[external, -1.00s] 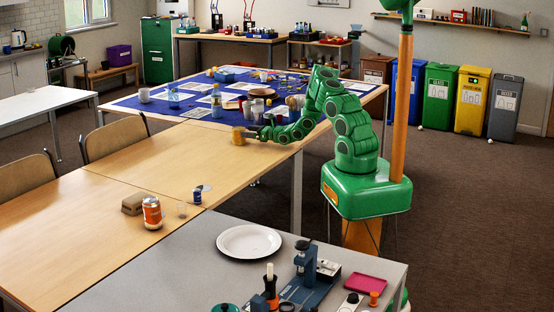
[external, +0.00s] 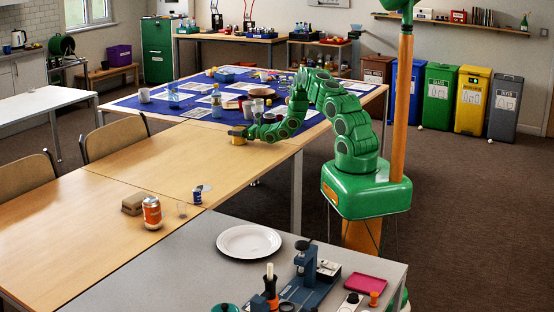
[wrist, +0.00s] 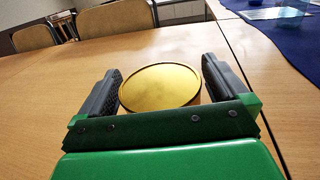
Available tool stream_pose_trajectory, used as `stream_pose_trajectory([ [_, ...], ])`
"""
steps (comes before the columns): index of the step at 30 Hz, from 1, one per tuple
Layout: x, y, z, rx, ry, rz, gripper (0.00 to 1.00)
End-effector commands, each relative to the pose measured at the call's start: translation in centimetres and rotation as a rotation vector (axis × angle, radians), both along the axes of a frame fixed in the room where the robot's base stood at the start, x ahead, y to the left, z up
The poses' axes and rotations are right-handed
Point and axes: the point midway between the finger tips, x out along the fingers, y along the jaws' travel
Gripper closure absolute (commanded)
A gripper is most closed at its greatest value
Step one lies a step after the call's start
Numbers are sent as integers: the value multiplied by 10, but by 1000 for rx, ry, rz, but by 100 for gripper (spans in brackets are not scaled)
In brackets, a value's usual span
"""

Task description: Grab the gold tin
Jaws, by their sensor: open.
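The gold tin (wrist: 160,86) is round with a flat gold top and stands upright on the wooden table. In the wrist view it sits between the two dark fingers of my gripper (wrist: 160,88), which are open, with a narrow gap on each side. The lower front of the tin is hidden by the green gripper body. In the external view the tin (external: 237,136) stands near the blue cloth's edge, with my gripper (external: 245,133) right at it.
The blue cloth (external: 128,103) behind holds several cups, bottles and cards. A wooden table (external: 130,172) is clear around the tin. Two chairs (external: 117,137) line the left side.

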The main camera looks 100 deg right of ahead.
Motion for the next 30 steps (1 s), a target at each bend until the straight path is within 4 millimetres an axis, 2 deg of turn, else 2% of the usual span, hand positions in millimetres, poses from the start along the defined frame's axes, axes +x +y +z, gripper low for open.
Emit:
stream_pose_trajectory([
  [11, 5, -3, 0, 0, -1, -1, 0],
  [20, 5, -3, 0, 0, -1, 0, 46],
  [30, 5, -3, 3, 0, -1, 0, 48],
])
